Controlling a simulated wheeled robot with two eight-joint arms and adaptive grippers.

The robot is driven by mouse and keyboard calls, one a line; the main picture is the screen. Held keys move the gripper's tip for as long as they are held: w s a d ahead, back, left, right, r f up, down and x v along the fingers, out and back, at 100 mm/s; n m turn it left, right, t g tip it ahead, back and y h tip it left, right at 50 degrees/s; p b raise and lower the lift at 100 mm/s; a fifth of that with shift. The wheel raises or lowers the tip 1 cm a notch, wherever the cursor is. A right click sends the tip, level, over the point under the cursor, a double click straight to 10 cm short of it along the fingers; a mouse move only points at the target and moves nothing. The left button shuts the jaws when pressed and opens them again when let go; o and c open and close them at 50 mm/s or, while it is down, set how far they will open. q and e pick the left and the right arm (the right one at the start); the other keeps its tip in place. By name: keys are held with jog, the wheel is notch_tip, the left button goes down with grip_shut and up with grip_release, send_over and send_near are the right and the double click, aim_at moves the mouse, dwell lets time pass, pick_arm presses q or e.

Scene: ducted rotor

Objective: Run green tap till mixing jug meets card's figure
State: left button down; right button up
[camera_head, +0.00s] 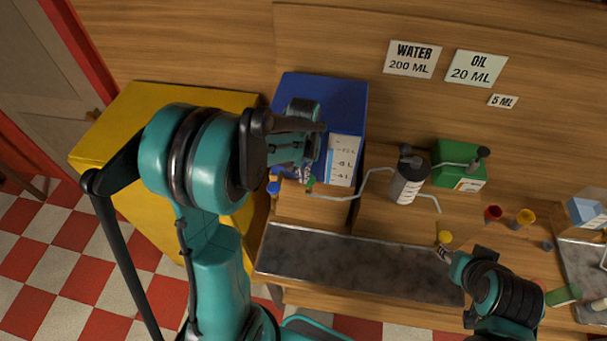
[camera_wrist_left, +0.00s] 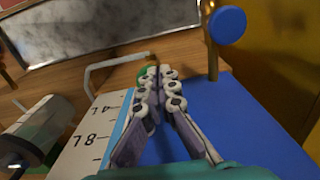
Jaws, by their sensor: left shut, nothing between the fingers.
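The green tap (camera_head: 310,184) sits low on the front of the blue tank (camera_head: 340,100), at the start of a thin bent pipe. My left gripper (camera_head: 305,174) is shut and empty, its fingertips at the tap. In the left wrist view the closed fingers (camera_wrist_left: 159,72) overlap the green tap (camera_wrist_left: 144,76); I cannot tell whether they touch it. Cards on the back wall read WATER 200 ML (camera_head: 412,59), OIL 20 ML (camera_head: 475,68) and 5 ML (camera_head: 502,101). I cannot tell which vessel is the mixing jug. My right gripper (camera_head: 443,253) is at lower right, its opening unclear.
A blue knob (camera_head: 272,188) sits left of the green tap. A grey graduated cylinder (camera_head: 406,182) and a green box (camera_head: 460,160) stand to the right. A clear vessel (camera_head: 587,211) is at the right edge. A dark stone-like slab (camera_head: 350,262) lies bare in front.

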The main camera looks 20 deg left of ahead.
pick_arm(q)
jog(key=shift+f+b, duration=1)
jog(key=shift+b, duration=0.2)
jog(key=shift+s+r, duration=0.1)
jog(key=shift+r, duration=0.05)
dwell(6.7)
